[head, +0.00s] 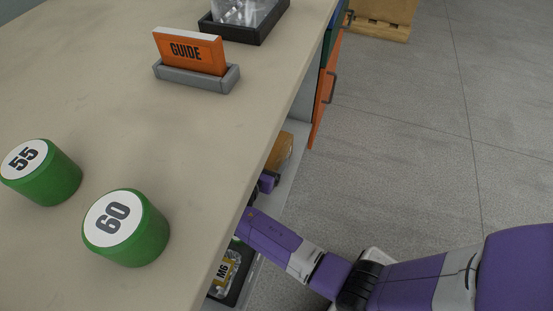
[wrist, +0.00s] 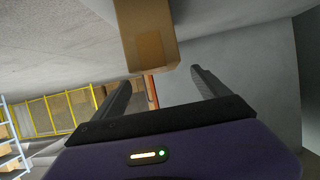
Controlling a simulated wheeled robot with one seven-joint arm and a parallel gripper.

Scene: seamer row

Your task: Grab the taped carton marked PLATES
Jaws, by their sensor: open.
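A brown carton (wrist: 147,35) shows at the top middle of the wrist view, just beyond the fingertips. A slightly different brown patch shows on its face, but I can read no PLATES marking. My gripper (wrist: 160,78) is open, with its two dark fingers apart and nothing between them at the tips. In the head view a brown box (head: 280,151), likely the same carton, sits on a shelf below the counter, partly hidden by the counter edge. My gripper's end is beside it, mostly hidden by that edge.
The counter (head: 150,130) overhangs the shelf. On it are green cylinders marked 55 (head: 42,173) and 60 (head: 126,228), and an orange GUIDE (head: 190,50) in a grey holder. A dark bin labelled M6 (head: 228,272) is below.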

